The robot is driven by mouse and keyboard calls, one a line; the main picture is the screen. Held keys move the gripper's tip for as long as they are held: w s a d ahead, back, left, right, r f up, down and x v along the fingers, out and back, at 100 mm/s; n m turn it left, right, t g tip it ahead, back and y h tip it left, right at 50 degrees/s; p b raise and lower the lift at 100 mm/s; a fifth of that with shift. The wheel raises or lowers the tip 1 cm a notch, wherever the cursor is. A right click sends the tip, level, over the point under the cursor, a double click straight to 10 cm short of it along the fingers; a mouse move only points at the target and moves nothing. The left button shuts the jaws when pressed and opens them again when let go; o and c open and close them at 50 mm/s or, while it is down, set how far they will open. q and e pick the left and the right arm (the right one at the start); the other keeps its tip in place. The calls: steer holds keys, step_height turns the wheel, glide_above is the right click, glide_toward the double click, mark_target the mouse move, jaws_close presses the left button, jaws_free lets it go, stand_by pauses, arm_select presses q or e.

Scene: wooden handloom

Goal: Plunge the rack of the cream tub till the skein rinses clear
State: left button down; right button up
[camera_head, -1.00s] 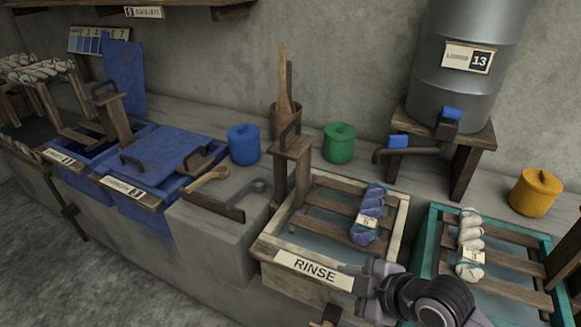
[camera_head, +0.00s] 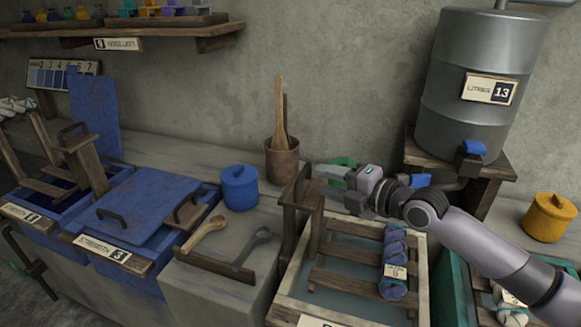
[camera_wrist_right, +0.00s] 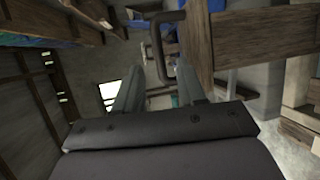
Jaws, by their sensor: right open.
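The cream tub (camera_head: 423,285) stands at the lower right in the head view, with water inside and its front label cut off below. Its wooden slatted rack (camera_head: 340,277) bears a blue-violet skein (camera_head: 394,252) with a tag. The rack's upright post (camera_head: 302,212) rises at the tub's back left, topped by a dark handle (camera_head: 296,187). My right gripper (camera_head: 322,181) is open and empty, just right of the handle. In the right wrist view the handle (camera_wrist_right: 156,48) stands ahead of the spread fingers; contact cannot be told. My left gripper is not in view.
A teal tub (camera_head: 453,278) with a pale skein is partly hidden under my right arm. A grey tank (camera_head: 480,60) on a wooden stand rises behind. A blue pot (camera_head: 239,188), a crock with a stick (camera_head: 282,158) and a blue-lidded vat (camera_head: 150,205) are to the left.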

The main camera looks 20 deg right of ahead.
mark_target(304, 171)
steer(key=shift+x, duration=0.8)
steer(key=shift+p+x, duration=0.5)
steer(key=shift+x, duration=2.25)
steer(key=shift+r, duration=0.1)
jaws_close()
